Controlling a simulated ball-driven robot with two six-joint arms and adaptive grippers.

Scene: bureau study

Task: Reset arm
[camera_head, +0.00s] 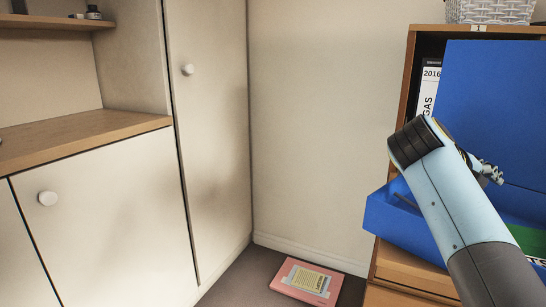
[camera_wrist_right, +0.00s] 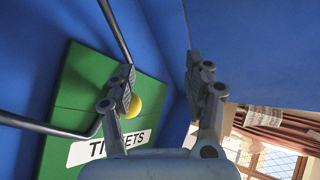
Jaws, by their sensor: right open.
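My right arm reaches in from the lower right in the head view, and its gripper (camera_head: 488,172) is partly hidden behind the wrist. In the right wrist view the two fingers of this gripper (camera_wrist_right: 160,82) are spread apart with nothing held between them. The gripper is at an opened blue box (camera_head: 398,218), whose raised blue lid (camera_head: 497,105) stands behind it. A green item (camera_wrist_right: 75,110) with a white label partly reading "TICKETS" lies in the box. A yellow rounded thing (camera_wrist_right: 134,105) shows partly behind the left finger. My left gripper is not in view.
The blue box sits at a wooden shelf unit (camera_head: 408,272), with a white-labelled binder (camera_head: 430,88) behind and a woven basket (camera_head: 490,11) on top. A dark metal bar (camera_wrist_right: 45,126) crosses the box. A pink book (camera_head: 307,281) lies on the floor. Cream cabinets (camera_head: 110,225) stand left.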

